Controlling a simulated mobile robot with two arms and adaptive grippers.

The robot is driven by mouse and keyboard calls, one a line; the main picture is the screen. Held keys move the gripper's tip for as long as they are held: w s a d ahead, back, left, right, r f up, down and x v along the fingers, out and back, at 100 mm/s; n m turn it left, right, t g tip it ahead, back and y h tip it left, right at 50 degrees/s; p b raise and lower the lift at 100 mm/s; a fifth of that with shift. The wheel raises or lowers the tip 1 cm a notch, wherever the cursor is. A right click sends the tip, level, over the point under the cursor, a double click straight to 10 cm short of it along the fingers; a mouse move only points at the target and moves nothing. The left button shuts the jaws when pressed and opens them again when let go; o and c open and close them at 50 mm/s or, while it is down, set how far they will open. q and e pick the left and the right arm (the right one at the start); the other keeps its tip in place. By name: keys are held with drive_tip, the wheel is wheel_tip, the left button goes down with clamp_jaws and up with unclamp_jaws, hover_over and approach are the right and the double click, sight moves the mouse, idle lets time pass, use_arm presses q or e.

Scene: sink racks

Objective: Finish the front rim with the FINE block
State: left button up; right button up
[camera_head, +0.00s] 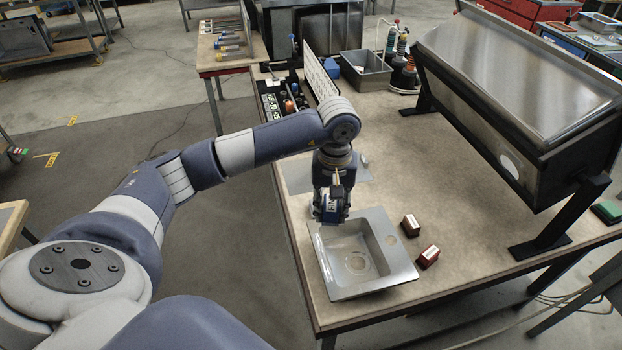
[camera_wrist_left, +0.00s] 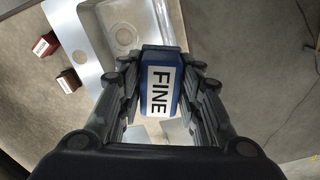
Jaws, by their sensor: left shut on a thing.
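My left gripper (camera_head: 331,212) is shut on the FINE block, a blue block with a white label reading FINE (camera_wrist_left: 162,88). In the head view it hangs over the upper-left corner of a small metal sink (camera_head: 398,258). The sink lies on the workbench, with a square basin and round drain. In the wrist view the sink (camera_wrist_left: 86,62) shows beyond the block. I cannot tell whether the block touches the rim. The gripper hides that corner. My right gripper is not in view.
A large tilted metal sink (camera_head: 500,75) on black stands fills the right side. A grey bin (camera_head: 366,78) and bottles stand behind. The bench middle is clear.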

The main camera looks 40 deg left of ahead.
use_arm(q)
drive_tip(key=w+a+f+n, duration=0.2)
drive_tip(key=w+a+f, duration=0.1)
drive_tip(key=a+f, duration=0.3)
drive_tip(key=shift+f+n+b, duration=0.3)
drive_tip(key=shift+f+b, duration=0.1)
drive_tip(key=shift+f, duration=0.35)
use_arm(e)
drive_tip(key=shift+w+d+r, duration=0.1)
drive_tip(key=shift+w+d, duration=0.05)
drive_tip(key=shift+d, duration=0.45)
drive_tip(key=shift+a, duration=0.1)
